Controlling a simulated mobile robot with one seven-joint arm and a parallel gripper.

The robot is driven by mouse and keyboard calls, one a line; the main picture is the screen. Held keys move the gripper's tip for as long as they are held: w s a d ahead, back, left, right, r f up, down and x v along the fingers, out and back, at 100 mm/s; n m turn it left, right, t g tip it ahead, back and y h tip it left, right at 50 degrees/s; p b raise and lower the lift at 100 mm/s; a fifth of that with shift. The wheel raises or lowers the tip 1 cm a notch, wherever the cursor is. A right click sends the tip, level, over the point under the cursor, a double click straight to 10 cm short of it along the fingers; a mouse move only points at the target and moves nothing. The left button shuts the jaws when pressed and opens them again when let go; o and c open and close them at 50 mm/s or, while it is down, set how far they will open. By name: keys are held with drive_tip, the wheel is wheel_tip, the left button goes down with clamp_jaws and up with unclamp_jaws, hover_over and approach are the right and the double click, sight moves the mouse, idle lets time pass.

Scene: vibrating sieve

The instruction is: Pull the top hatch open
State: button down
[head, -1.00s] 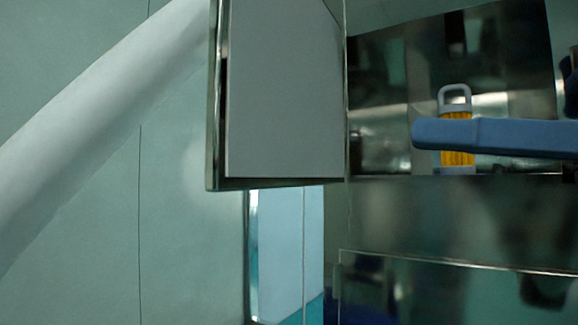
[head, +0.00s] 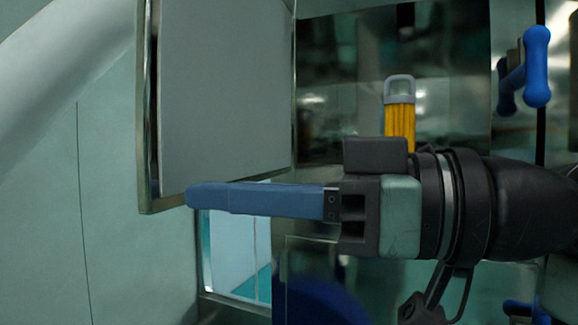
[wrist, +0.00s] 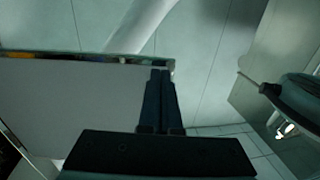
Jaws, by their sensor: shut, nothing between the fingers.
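The top hatch (head: 225,95) is a metal-framed door with a flat grey inner face. It stands swung out at the left of the opening in the head view. It also fills the left of the wrist view (wrist: 75,100). My gripper (head: 190,195) has its blue fingers together and empty, pointing left. In the head view the fingertips overlap the hatch's lower edge. In the wrist view the fingertips (wrist: 160,72) lie over the hatch near its framed corner. I cannot tell whether they touch it.
A yellow cylinder with a grey loop top (head: 400,110) stands in the dark, shiny opening behind my gripper. A blue handle (head: 525,70) is at the upper right. A large pale pipe (head: 50,65) slants behind the hatch. Tiled floor (wrist: 240,140) shows in the wrist view.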

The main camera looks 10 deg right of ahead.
drive_tip(key=shift+w+a, duration=0.2)
drive_tip(key=shift+a, duration=0.2)
drive_tip(key=shift+w+a+f, duration=0.15)
drive_tip(key=shift+a, duration=0.2)
drive_tip(key=w+a+m+t+h+b, duration=0.1)
drive_tip(key=w+a, duration=0.3)
drive_tip(key=a, duration=0.4)
drive_tip(key=shift+w+t+b, duration=0.15)
drive_tip(key=shift+t+b, duration=0.15)
